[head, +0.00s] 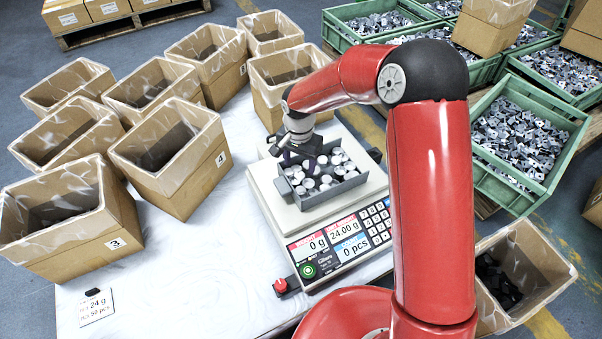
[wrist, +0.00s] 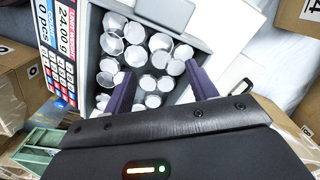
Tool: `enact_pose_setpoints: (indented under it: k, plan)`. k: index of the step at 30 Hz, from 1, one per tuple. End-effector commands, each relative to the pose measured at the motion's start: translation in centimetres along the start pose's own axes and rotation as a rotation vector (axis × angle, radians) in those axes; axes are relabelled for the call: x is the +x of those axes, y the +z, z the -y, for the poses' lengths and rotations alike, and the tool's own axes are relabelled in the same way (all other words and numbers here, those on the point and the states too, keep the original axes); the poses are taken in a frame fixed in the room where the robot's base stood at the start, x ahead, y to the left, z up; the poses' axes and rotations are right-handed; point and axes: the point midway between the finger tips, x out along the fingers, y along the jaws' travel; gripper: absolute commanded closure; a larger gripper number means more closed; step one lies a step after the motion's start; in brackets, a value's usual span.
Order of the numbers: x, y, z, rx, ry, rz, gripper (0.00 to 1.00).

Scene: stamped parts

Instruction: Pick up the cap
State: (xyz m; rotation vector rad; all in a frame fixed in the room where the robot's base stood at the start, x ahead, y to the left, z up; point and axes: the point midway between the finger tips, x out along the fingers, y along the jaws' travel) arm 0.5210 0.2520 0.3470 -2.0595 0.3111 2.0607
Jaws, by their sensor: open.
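Several round silver-white caps (head: 326,175) lie loose in a grey tray (head: 342,192) on the weighing scale. The caps (wrist: 136,53) also fill much of the tray (wrist: 196,30) in the wrist view, lying close together. My gripper (head: 303,158) is over the left part of the tray in the head view. In the wrist view, the two dark purple fingers of my gripper (wrist: 160,80) are apart, with caps visible between and beyond them. Nothing is held. Whether the fingertips touch any cap cannot be told.
The scale (head: 320,245) shows 0 g, 24.00 g and 0 pcs. Lined cardboard boxes (head: 170,150) crowd the table's left and back. Green crates (head: 520,145) of metal parts stand at right.

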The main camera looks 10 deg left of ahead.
Motion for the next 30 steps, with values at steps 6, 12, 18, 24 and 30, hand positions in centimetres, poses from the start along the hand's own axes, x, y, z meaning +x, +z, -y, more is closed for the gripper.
enact_pose_setpoints:
  k: [6, 12, 18, 24, 30]
  plan:
    - [2.6, -0.1, 0.1, 0.001, 0.001, 0.002, 0.43]
    - [5.1, -0.1, 0.1, 0.0, 0.001, 0.001, 0.43]
    - [5.2, -0.2, 0.2, 0.0, 0.0, -0.001, 0.43]
    - [5.2, -0.2, 0.2, 0.0, 0.0, -0.001, 0.66]
    - [5.2, -0.2, 0.2, 0.0, 0.0, -0.001, 0.9]
